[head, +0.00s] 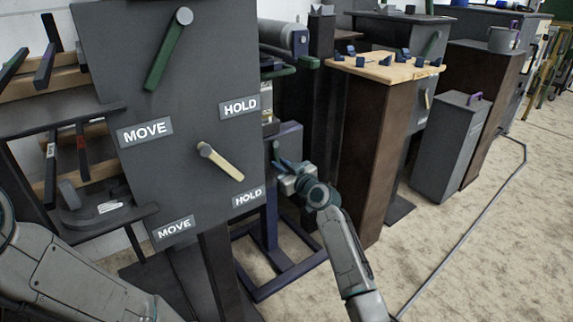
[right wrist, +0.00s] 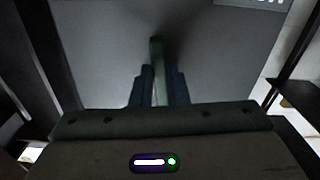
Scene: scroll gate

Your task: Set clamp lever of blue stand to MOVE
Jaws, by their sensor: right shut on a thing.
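The blue stand (head: 269,215) stands behind and right of the big grey panel in the head view, its plate seen nearly edge-on. My right gripper (head: 283,170) is at the right side of this stand. In the right wrist view its two dark fingers (right wrist: 160,88) are shut on a green clamp lever (right wrist: 158,62), against a grey plate (right wrist: 105,50). A white-lettered label (right wrist: 262,4) is cut off at the top right, so I cannot read it. My left arm comes in at the lower left; its gripper is out of view.
The near grey panel (head: 175,110) carries a green lever (head: 168,50), a cream lever (head: 220,161) and MOVE and HOLD labels. A rack (head: 85,140) stands at left. A brown pedestal with a wooden top (head: 385,68) stands right of my gripper. Floor is clear at lower right.

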